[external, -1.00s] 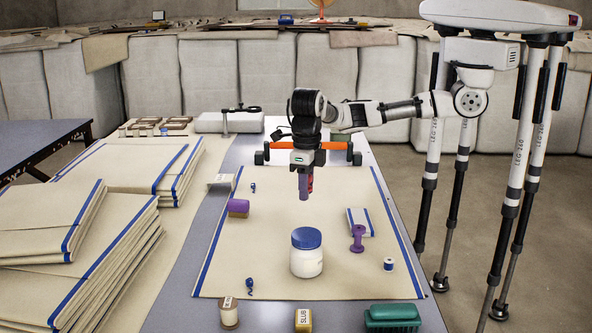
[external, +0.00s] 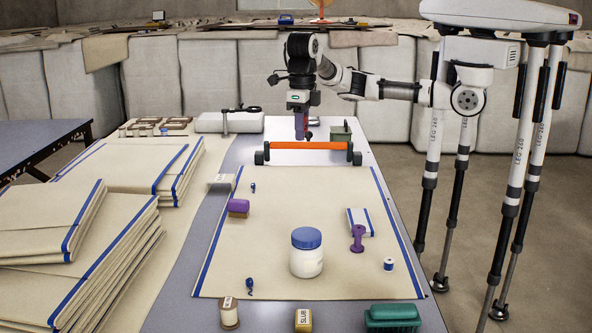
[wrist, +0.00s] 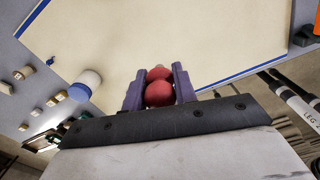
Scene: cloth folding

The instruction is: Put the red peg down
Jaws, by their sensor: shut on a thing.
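My gripper (external: 302,127) is above the far end of the table, just behind the orange roller bar. In the wrist view its two purple fingers (wrist: 159,90) are shut on the red peg (wrist: 159,94), which shows as rounded red ends between them. In the external view the red peg (external: 307,125) is a small patch of red beside the fingers. The external view does not clearly show whether the peg's lower end touches anything.
The orange roller bar (external: 308,146) spans the far edge of the cream cloth (external: 270,245). A green-grey box (external: 341,132) stands right of my gripper. A white jar with a blue lid (external: 306,258), a purple spool-like piece (external: 357,238) and a purple block (external: 238,208) sit on the cloth.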

